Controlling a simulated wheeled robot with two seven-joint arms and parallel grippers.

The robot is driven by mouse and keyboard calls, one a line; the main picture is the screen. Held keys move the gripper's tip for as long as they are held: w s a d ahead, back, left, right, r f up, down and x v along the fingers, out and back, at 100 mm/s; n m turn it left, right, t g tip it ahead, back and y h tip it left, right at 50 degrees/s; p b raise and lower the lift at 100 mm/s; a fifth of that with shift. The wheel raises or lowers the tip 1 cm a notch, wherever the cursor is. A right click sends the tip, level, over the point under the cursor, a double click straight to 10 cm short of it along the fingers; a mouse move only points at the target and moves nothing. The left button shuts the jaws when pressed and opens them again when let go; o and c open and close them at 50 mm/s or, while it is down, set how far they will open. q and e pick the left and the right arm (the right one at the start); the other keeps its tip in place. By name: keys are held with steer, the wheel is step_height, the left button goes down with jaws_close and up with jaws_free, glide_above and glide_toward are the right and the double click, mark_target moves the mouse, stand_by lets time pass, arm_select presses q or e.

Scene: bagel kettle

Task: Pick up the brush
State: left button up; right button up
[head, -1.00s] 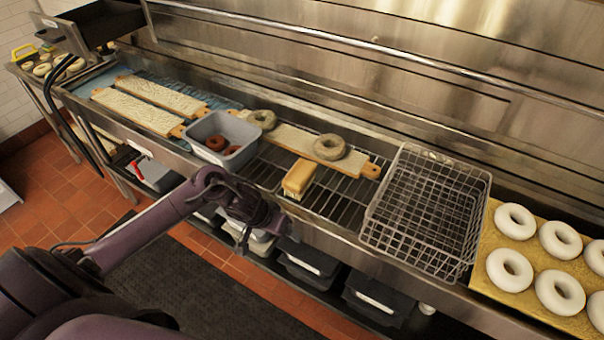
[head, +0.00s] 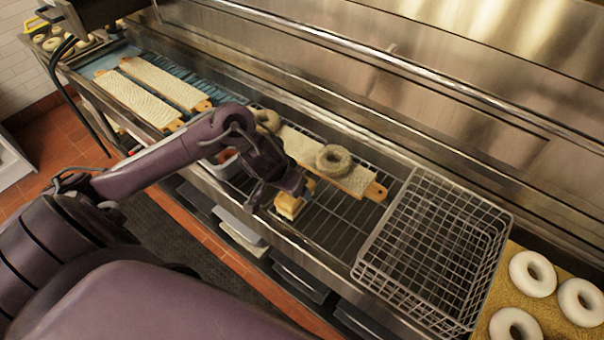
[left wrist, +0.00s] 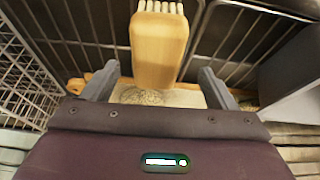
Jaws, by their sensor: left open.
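The brush (head: 289,206) lies on the wire rack beside the near edge of the bagel board. It has a light wooden block and pale bristles, and my left gripper partly hides it in the head view. In the left wrist view the brush (left wrist: 157,50) extends from the top edge to between the finger tips, its bristles at the top. My left gripper (head: 281,196) is at the brush. In the left wrist view the left gripper (left wrist: 157,82) is open, one finger on each side of the block's end, with gaps on both sides. My right gripper is not in view.
A board (head: 358,181) with seeded bagels lies behind the brush. A wire basket (head: 436,245) stands to the right, before a tray of white bagels (head: 532,274). A grey tub (left wrist: 288,80) is close by in the left wrist view. Two long boards (head: 138,98) lie at left.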

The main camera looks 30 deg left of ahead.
arm_select(q)
steer(key=f, duration=0.3)
steer(key=shift+w+d, duration=0.15)
steer(key=shift+w, duration=0.05)
steer(key=shift+b+x, duration=0.4)
steer(key=shift+x, duration=0.85)
steer(key=shift+w+f, duration=0.4)
steer(key=shift+w, duration=0.05)
steer(key=shift+s+r, duration=0.1)
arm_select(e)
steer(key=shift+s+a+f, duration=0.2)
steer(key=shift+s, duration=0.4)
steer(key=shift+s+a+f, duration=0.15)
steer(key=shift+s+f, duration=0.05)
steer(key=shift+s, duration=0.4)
arm_select(q)
steer(key=shift+f, duration=0.25)
steer(key=shift+c, duration=0.3)
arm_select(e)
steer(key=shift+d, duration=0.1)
arm_select(q)
steer(key=c, duration=1)
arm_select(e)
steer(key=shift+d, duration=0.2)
arm_select(q)
steer(key=shift+r, duration=0.1)
steer(key=shift+c, duration=0.2)
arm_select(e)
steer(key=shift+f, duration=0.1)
